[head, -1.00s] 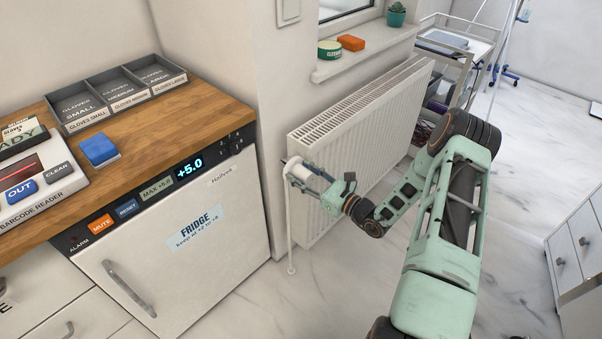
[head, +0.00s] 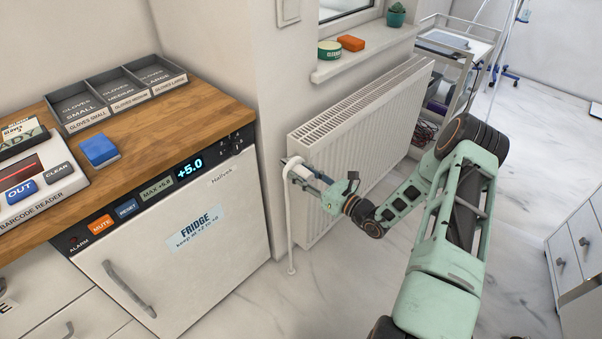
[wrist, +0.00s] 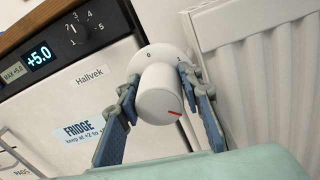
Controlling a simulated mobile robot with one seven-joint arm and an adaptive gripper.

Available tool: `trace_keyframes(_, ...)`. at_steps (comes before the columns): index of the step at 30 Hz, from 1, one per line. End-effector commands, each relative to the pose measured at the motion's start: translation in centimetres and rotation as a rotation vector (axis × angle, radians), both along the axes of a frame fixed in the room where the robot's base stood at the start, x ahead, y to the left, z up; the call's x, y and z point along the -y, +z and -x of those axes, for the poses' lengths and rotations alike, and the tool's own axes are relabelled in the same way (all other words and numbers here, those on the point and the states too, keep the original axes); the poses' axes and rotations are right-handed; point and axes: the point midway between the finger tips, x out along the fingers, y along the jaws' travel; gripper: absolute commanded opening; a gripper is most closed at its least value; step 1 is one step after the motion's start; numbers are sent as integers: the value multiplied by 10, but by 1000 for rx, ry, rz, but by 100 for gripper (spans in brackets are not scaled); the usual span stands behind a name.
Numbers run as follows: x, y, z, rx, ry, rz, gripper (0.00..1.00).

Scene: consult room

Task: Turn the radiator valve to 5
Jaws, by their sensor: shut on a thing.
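The white radiator valve knob (wrist: 158,93) is between the two blue-grey fingers of my gripper (wrist: 160,100) in the wrist view. The fingers are shut on it from both sides. A red mark shows low on the right of its front face. A round collar behind it shows a 0 and, partly beside the right finger, what looks like a 1; other numbers are hidden. In the head view the valve (head: 296,170) sits at the near end of the white radiator (head: 350,150), with my gripper (head: 306,177) around it.
The white fridge (head: 190,230) stands close on the left under the wooden counter (head: 190,118). A window sill (head: 365,62) with a green tin (head: 329,49) and an orange block (head: 351,43) is above the radiator. A white pipe (head: 290,240) runs down from the valve.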

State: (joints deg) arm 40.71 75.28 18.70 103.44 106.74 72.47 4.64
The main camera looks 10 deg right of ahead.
Motion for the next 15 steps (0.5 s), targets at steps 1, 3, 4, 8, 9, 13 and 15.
trace_keyframes(1, 1, -1, 0, -26, -2, -35, 9)
trace_keyframes(3, 1, -1, 0, -64, -2, -86, 9)
trace_keyframes(4, 1, -1, 0, -80, -2, -109, 9)
trace_keyframes(8, 2, -1, 0, -152, -2, -208, 9)
trace_keyframes(9, 2, -1, 0, -176, -1, -239, 9)
trace_keyframes(13, 2, -1, 0, -248, -2, -340, 9)
trace_keyframes(15, 2, -2, 0, -287, -2, -393, 9)
